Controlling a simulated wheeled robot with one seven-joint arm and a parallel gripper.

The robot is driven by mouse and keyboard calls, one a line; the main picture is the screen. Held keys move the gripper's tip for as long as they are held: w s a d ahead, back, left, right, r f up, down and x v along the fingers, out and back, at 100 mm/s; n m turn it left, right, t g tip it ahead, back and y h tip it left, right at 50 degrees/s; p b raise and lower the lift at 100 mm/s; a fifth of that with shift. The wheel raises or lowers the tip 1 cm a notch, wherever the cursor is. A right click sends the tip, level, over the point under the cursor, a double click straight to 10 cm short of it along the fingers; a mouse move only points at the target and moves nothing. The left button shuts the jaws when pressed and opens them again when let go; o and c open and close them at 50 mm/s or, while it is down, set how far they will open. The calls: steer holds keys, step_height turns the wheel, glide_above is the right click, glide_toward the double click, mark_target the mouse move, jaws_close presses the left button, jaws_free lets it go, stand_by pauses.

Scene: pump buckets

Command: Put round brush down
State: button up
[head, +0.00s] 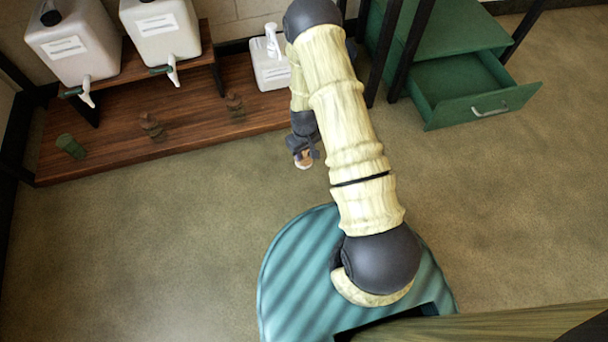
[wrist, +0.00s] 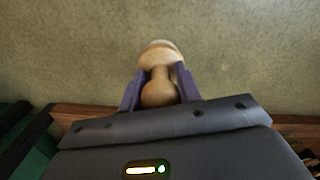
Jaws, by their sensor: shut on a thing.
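The round brush (wrist: 162,90) has a pale wooden knob and a rounded head. My gripper (wrist: 160,88) is shut on it, with a purple finger on each side of the wooden part. In the wrist view the brush is over the bare floor. In the head view the brush (head: 304,163) shows small below my gripper (head: 303,150), just in front of the wooden shelf's front edge. My arm hides part of the area behind it.
The low wooden shelf (head: 190,135) bears a green cup (head: 70,146), two small brown objects (head: 152,126) and a white pump bottle (head: 270,65). Two white canisters (head: 160,28) with taps stand above. A green drawer (head: 480,105) is open at right. Floor (head: 170,240) at left is clear.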

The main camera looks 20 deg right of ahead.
mark_target(304, 161)
steer(key=shift+f+b, duration=2)
steer(key=shift+f, duration=1.15)
steer(key=shift+f, duration=0.1)
steer(key=shift+f+b, duration=1.35)
steer(key=shift+f, duration=0.4)
steer(key=shift+f, duration=0.2)
steer(key=o, duration=1.1)
steer(key=shift+o, duration=0.2)
steer(key=shift+r, duration=0.1)
step_height(304, 161, up, 12)
steer(key=p, duration=0.8)
steer(key=shift+r, duration=0.1)
steer(key=shift+r, duration=0.1)
